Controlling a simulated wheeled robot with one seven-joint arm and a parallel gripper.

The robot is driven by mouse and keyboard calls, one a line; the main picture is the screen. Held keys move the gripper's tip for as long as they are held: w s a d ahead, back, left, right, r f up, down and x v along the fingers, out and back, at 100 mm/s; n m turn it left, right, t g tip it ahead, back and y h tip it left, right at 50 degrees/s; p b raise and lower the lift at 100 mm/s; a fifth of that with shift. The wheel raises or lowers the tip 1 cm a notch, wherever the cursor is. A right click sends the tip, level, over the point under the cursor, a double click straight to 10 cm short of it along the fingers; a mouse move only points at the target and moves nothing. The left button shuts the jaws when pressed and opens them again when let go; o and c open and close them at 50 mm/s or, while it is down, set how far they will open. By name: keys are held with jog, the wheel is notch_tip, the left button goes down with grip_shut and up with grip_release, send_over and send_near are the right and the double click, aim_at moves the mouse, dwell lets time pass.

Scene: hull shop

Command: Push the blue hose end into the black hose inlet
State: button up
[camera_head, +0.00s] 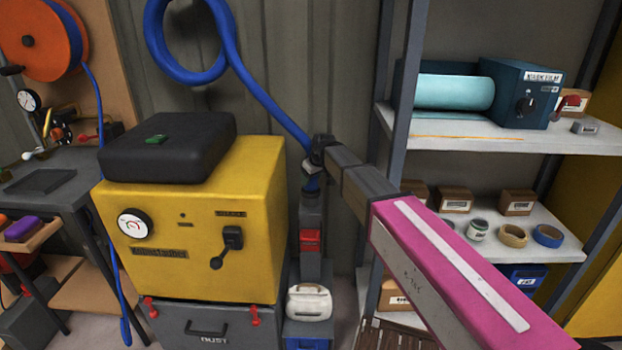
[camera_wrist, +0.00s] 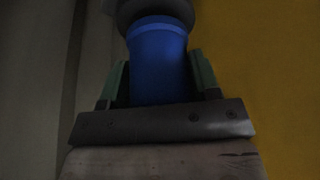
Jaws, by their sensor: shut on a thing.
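The blue hose (camera_head: 265,95) loops on the wall and runs down to my gripper (camera_head: 313,172). In the wrist view my gripper (camera_wrist: 160,78) is shut on the blue hose end (camera_wrist: 158,65), with a green finger on each side. A dark ring (camera_wrist: 155,12) lies against the far end of the blue part. In the head view a bit of blue shows just below my gripper, right above a dark upright fitting (camera_head: 311,212), which looks like the black hose inlet. I cannot tell how deep the end sits in it; my gripper partly hides the joint.
A yellow machine (camera_head: 190,225) with a black case (camera_head: 168,148) on top stands close on the left. A shelf rack (camera_head: 480,135) with boxes and tape rolls stands on the right. A white canister (camera_head: 309,303) is below the fitting.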

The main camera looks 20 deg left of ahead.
jog(key=shift+f, duration=0.55)
dwell(0.6)
jog(key=o, duration=0.9)
jog(key=shift+o, duration=0.2)
jog(key=v, duration=1)
jog(key=shift+r, duration=0.4)
jog(key=shift+s+d, duration=0.15)
jog(key=shift+s, duration=0.05)
